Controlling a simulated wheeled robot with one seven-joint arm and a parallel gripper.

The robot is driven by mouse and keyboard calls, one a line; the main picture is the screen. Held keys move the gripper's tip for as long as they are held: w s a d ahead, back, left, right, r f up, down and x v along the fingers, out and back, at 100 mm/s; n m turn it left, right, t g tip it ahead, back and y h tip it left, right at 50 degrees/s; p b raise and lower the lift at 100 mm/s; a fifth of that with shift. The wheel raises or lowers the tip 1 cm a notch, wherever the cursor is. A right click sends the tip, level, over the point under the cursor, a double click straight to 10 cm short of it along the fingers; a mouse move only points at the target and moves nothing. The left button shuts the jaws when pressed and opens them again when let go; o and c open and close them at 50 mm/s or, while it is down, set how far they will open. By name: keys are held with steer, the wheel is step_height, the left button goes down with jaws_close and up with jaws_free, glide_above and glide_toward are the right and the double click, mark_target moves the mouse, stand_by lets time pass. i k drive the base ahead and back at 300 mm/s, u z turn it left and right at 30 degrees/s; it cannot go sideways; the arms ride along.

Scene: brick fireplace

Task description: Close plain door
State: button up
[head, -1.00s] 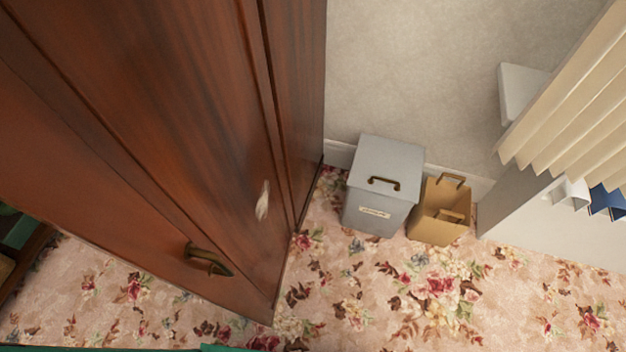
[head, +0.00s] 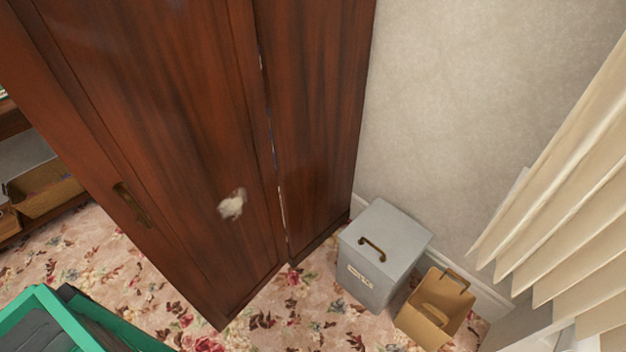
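The plain door (head: 165,130) is a dark reddish-brown wooden panel with a brass handle (head: 132,204) near its left edge. It stands ajar, swung out at an angle from the brown wardrobe side (head: 318,110). A narrow gap shows along its right edge. A pale blotch (head: 232,205) shows on or in front of the door's lower part; I cannot tell what it is. My gripper is not in view.
A grey lidded box (head: 383,253) and an open tan paper bag (head: 436,308) stand by the wall. Pale slatted blinds (head: 560,210) hang at the right. A green-edged thing (head: 70,312) is at the lower left. Floral carpet (head: 150,270) lies clear before the door.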

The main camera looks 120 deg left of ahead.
mark_target(158, 108)
steer(key=u, duration=0.05)
steer(key=i, duration=0.65)
steer(key=u, duration=4.45)
steer(key=i, duration=1.05)
steer(key=z, duration=0.15)
steer(key=k, duration=0.15)
steer(key=u, duration=0.1)
